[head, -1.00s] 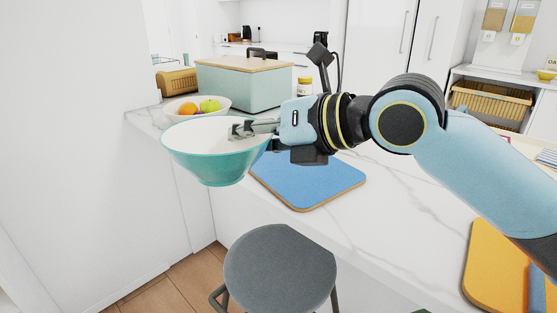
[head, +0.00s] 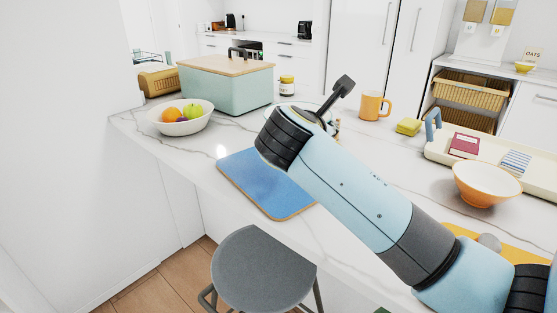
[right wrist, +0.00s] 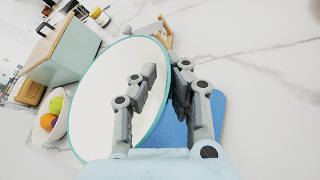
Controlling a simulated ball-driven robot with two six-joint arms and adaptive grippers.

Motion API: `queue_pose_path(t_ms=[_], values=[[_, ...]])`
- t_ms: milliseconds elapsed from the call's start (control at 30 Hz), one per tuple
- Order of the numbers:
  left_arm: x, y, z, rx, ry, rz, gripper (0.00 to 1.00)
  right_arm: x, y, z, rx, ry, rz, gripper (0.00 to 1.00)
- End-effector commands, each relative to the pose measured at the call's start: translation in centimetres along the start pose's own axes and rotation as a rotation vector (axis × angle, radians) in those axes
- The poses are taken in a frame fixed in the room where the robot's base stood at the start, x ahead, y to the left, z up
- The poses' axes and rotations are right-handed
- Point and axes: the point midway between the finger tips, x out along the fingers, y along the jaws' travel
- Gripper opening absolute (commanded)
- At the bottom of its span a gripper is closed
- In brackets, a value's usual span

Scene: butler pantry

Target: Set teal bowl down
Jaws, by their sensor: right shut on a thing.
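The teal bowl (right wrist: 95,105), white inside with a teal rim, fills the middle of the right wrist view and looks tilted there. My right gripper (right wrist: 166,68) is shut on its rim, one finger inside the bowl and the other outside. A blue board (right wrist: 216,112) shows behind the fingers; I cannot tell how high the bowl is above it. In the head view the blue board (head: 262,187) lies on the counter, and the bowl and right gripper are hidden behind my right arm. My left gripper is not in view.
A white fruit bowl (head: 182,128) and a green box with a wooden lid (head: 225,93) stand at the back left. A jar (head: 286,86), an orange mug (head: 372,107), a sponge (head: 409,127), an orange bowl (head: 485,186) and a tray (head: 436,150) are farther right. A stool (head: 262,270) stands in front.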

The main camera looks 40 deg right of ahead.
Motion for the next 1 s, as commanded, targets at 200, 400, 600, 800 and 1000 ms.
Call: queue_pose_path(t_ms=[200, 400, 600, 800, 1000], values=[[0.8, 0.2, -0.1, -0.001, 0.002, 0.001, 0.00, 2.8, 3.4, -4.8, 0.000, 0.003, 0.003, 0.00], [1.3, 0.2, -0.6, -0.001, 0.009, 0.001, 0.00, 4.7, 5.5, -7.9, -0.001, 0.002, 0.004, 0.00], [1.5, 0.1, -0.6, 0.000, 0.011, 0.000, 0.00, 5.4, 5.6, -9.3, -0.003, 0.002, 0.004, 0.00], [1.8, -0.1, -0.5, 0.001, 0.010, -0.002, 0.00, 6.3, 4.3, -11.7, -0.004, 0.002, 0.005, 0.00], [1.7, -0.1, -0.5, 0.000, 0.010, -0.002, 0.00, 6.4, 4.2, -11.8, -0.001, 0.002, 0.007, 0.00]])
